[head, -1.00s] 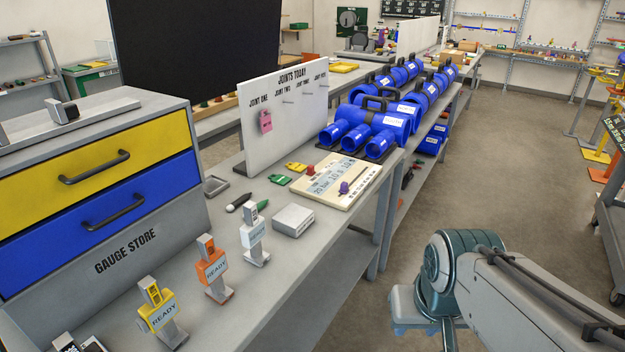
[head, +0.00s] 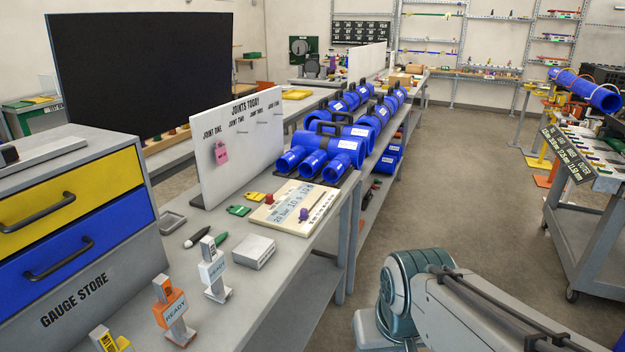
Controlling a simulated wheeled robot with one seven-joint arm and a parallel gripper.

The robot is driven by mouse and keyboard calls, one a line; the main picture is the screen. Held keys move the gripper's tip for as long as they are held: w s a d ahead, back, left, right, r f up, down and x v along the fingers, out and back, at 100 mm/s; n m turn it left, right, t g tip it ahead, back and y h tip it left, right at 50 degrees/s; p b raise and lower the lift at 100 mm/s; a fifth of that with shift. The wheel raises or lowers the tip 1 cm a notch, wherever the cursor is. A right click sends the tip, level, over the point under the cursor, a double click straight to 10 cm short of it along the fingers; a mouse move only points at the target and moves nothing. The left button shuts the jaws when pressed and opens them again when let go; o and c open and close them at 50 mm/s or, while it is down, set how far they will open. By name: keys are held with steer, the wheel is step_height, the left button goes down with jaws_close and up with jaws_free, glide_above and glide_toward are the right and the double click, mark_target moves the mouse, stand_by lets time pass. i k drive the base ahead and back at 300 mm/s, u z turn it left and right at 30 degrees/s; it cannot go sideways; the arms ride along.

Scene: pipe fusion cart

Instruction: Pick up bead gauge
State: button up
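I cannot pick out a thing clearly marked as a bead gauge. A cabinet lettered "GAUGE STORE" (head: 75,302) stands at the left of the bench, its yellow drawer (head: 85,183) and blue drawer (head: 110,232) shut, so their insides are hidden. In front of it stand small upright devices: a white one (head: 213,270) and an orange one (head: 171,310), both tagged READY, and a yellow one (head: 108,342) cut off by the bottom edge. My arm shows at the lower right, but my gripper is out of view.
The grey bench (head: 235,292) also holds a pale box (head: 254,252), a board with a pink tag (head: 235,145), a printed panel (head: 295,207) and blue pipe fittings (head: 330,147). A cart (head: 590,235) stands at the right. The floor (head: 455,180) between is clear.

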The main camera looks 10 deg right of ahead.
mark_target(211, 268)
steer(key=z, duration=0.75)
steer(key=i, duration=0.7)
steer(key=u, duration=2.7)
